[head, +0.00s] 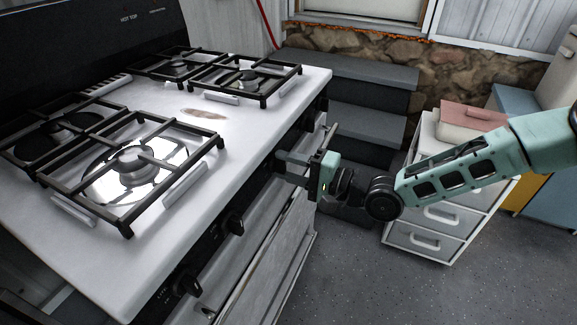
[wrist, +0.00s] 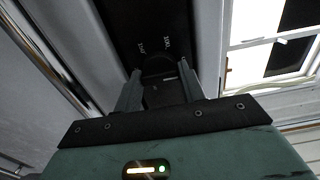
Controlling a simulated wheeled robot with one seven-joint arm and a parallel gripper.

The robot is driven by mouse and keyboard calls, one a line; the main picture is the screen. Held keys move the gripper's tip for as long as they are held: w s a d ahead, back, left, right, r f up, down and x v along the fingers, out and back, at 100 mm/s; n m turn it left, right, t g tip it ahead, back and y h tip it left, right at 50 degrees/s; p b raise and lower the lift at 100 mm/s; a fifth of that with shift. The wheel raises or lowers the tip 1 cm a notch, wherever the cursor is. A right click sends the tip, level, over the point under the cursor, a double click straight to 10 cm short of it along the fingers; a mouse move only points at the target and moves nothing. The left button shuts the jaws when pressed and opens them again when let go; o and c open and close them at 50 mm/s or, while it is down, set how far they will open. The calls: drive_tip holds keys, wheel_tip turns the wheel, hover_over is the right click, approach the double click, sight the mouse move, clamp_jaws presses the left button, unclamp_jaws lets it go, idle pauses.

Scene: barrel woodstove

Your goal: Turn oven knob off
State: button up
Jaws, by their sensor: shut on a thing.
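The white stove (head: 215,115) has a dark front strip with several black knobs. One knob (head: 236,222) and another knob (head: 187,283) stand free in the head view. My gripper (head: 281,167) is at the strip farther along, toward the back right. In the wrist view my gripper (wrist: 160,85) has its two fingers on either side of a dark knob (wrist: 158,66) and is shut on it. A pale mark shows on or beside this knob, and small white labels sit above it. The head view mostly hides the held knob behind the fingers.
An oven handle (head: 245,255) runs along the stove front below the knobs. Dark steps (head: 345,75) rise behind. A white drawer unit (head: 425,235) stands under my arm at the right. Black grates (head: 150,160) cover the burners. The grey floor (head: 350,275) in front is clear.

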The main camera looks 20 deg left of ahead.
drive_tip(key=shift+f, duration=0.15)
drive_tip(key=o, duration=0.9)
drive_tip(key=shift+d, duration=0.1)
drive_tip(key=shift+o, duration=0.4)
drive_tip(key=s+d, duration=0.1)
drive_tip(key=d, duration=1.6)
drive_tip(key=shift+s+d, duration=0.15)
drive_tip(key=shift+s, duration=0.1)
